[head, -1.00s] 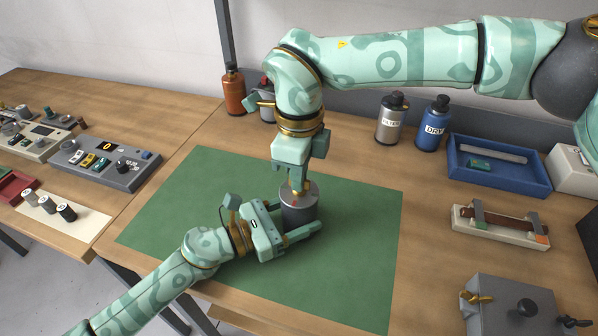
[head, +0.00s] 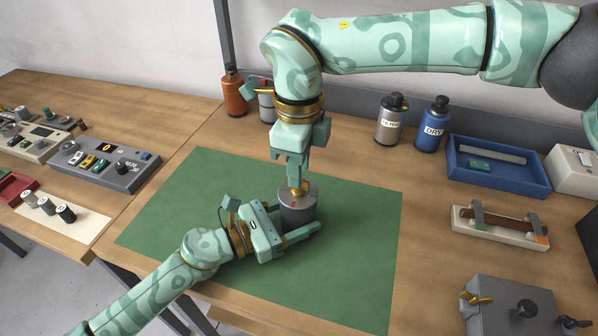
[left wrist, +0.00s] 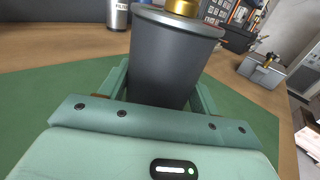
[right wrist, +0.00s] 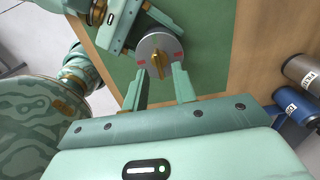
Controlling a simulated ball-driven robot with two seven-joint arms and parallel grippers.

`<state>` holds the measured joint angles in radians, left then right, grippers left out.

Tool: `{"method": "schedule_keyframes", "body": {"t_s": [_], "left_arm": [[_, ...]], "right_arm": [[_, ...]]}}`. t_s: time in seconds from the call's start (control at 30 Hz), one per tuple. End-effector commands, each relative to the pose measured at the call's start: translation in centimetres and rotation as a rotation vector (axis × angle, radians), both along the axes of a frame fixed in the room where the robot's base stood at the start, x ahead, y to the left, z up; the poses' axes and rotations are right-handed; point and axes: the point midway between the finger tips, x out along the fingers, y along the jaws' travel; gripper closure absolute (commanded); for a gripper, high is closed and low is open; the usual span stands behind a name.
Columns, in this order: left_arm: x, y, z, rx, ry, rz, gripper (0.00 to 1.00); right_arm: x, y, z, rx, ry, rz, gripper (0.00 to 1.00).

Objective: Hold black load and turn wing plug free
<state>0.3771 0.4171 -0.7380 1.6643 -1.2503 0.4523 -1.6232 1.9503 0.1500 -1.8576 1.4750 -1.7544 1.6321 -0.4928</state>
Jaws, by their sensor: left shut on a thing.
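The black load (head: 297,212) is a dark upright cylinder with a grey top, standing on the green mat (head: 350,225). My left gripper (head: 300,236) is shut on its side, low down; the left wrist view shows the load (left wrist: 170,60) between the fingers. The brass wing plug (head: 299,189) sits in the middle of the load's top. In the right wrist view the plug's wing (right wrist: 158,58) points roughly up and down, with red marks on either side. My right gripper (right wrist: 161,90) points down over the plug, its fingers apart, with the plug showing beyond the gap between them.
Behind the mat stand an orange bottle (head: 234,95), a silver filter can (head: 391,120) and a blue DRY can (head: 432,125). A blue tray (head: 500,180), a white-based holder (head: 500,228) and a grey box (head: 510,305) lie to the right. The mat around the load is clear.

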Motion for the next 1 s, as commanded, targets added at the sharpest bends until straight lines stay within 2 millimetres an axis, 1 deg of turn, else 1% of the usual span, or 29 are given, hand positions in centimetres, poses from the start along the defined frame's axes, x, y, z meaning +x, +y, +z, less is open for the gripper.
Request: {"method": "schedule_keyframes", "body": {"t_s": [0.03,0.2,0.3,0.4,0.57,0.87,0.9,0.97,1.0], "left_arm": [[-0.1,-0.1,-0.1,0.000,0.001,-0.002,0.73],[-0.1,-0.1,-0.1,0.000,0.001,-0.002,0.73],[-0.1,-0.1,-0.1,0.000,0.002,-0.002,0.73],[-0.1,-0.1,-0.1,0.000,0.002,-0.002,0.73],[-0.1,-0.1,-0.1,0.000,0.002,-0.003,0.73],[-0.1,-0.1,-0.1,0.000,0.002,-0.003,0.73],[-0.1,-0.1,-0.1,0.000,0.002,-0.003,0.35],[-0.1,-0.1,-0.1,0.000,0.002,-0.003,0.18],[-0.1,-0.1,-0.1,-0.001,0.002,-0.002,0.12]], "right_arm": [[0.1,0.0,1.3,0.001,-0.003,-0.002,0.73],[0.1,0.0,5.4,0.001,-0.004,-0.003,0.73],[0.1,0.0,7.3,0.001,-0.003,-0.003,0.73],[0.1,0.0,8.7,-0.001,-0.003,-0.002,0.73],[0.1,0.0,9.6,-0.001,0.000,-0.002,0.73],[0.1,0.0,9.6,-0.001,0.000,-0.002,0.73],[0.1,0.0,9.6,-0.001,0.000,-0.002,0.73],[0.1,0.0,9.6,-0.001,0.000,-0.002,0.73],[0.1,0.0,9.6,-0.001,0.000,-0.002,0.73]]}}
